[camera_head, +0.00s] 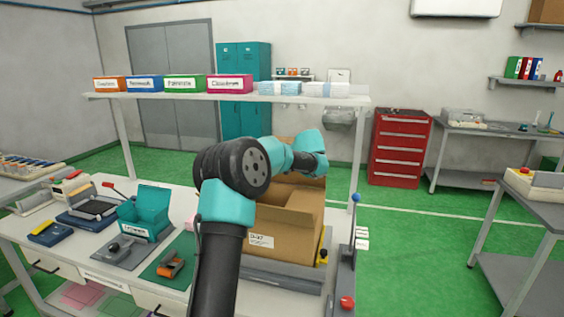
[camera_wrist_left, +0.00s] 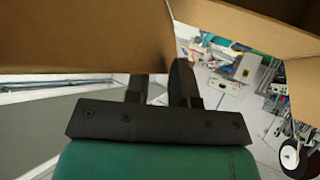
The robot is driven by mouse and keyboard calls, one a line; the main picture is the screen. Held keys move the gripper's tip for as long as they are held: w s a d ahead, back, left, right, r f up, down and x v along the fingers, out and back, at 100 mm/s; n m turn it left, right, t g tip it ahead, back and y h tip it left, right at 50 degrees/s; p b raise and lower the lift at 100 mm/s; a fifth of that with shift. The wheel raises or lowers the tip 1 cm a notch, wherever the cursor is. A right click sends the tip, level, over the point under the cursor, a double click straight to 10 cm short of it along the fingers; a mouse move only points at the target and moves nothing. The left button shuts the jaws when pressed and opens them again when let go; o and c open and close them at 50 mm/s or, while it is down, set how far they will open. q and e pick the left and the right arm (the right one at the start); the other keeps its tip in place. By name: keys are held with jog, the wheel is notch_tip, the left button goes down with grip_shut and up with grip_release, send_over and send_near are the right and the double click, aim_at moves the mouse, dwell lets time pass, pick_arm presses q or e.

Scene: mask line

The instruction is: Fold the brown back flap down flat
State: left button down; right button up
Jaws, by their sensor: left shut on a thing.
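The brown cardboard box (camera_head: 284,226) stands open on the white bench, with a label on its front. Part of the brown back flap (camera_head: 285,139) shows behind my left arm, which reaches over the box. The left gripper itself is hidden in the head view. In the left wrist view, my left gripper (camera_wrist_left: 165,76) has its black fingers on either side of a brown panel (camera_wrist_left: 80,36), which appears to be the back flap, and is shut on it. The panel hides the end of one finger. More brown box panels (camera_wrist_left: 262,24) show at the upper right. My right gripper is out of view.
A teal box (camera_head: 146,212), a black device and an orange tape dispenser (camera_head: 170,264) lie left of the box. A shelf (camera_head: 180,94) with coloured bins spans the back.

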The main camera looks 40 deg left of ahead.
pick_arm(q)
jog(key=shift+s+d, duration=0.1)
jog(key=shift+d, duration=0.05)
jog(key=c, duration=1)
grip_release()
jog(key=shift+c, duration=0.2)
jog(key=v, duration=1.7)
jog(key=shift+d+r, duration=0.1)
jog(key=shift+r, duration=0.05)
